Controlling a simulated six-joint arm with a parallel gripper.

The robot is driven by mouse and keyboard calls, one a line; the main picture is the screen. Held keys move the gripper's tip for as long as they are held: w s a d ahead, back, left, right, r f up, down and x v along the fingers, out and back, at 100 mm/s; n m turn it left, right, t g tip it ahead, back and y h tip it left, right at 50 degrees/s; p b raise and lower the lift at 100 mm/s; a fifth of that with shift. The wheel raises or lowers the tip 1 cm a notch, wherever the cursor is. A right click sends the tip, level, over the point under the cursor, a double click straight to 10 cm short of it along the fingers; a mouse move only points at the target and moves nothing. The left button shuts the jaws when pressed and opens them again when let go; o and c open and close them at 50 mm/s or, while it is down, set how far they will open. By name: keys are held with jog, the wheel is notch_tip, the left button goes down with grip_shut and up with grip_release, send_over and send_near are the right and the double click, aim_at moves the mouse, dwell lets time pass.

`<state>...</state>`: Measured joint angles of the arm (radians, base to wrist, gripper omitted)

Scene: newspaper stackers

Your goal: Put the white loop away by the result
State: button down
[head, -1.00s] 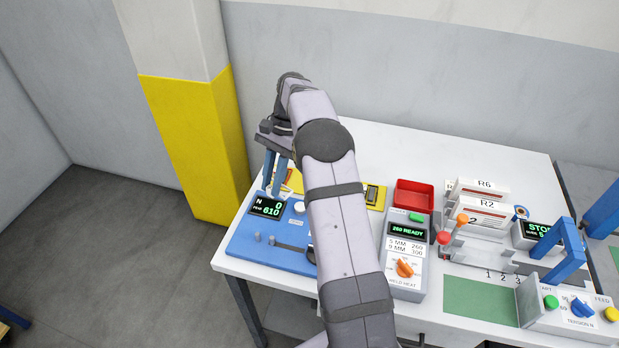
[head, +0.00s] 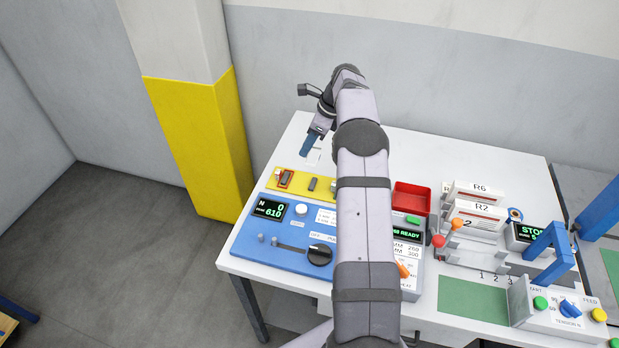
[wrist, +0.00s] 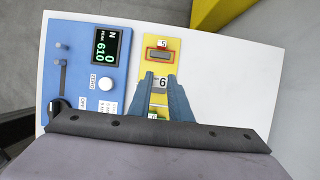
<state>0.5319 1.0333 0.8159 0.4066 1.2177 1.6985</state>
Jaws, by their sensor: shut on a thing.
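My gripper (head: 308,150) is shut above the white table, just behind the yellow strip (head: 299,190). It seems to hold the white loop (head: 314,156), a small pale shape at the fingertips, hard to tell from the white table. In the wrist view the blue fingers (wrist: 164,80) lie over the yellow strip, beside the label 6; the loop cannot be made out there. The blue tester (head: 286,231) has a display (head: 269,208) reading N 0 and a second line 610. The strip has a red-framed slot (wrist: 159,55) by the label 5.
A grey sealer (head: 409,284) with a green-lit display stands right of the tester, partly behind my arm. A red bin (head: 411,196) is behind it. Stackers (head: 478,222) labelled R6 and R2 stand farther right. The table behind the strip is clear.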

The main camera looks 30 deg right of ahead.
jog(key=shift+f+p, duration=1.8)
jog(key=shift+f, duration=2.9)
jog(key=shift+f, duration=0.1)
jog(key=shift+f+b, duration=0.35)
jog(key=shift+b, duration=0.15)
jog(key=shift+f, duration=0.2)
jog(key=c, duration=1.6)
grip_release()
jog(key=shift+r, duration=0.2)
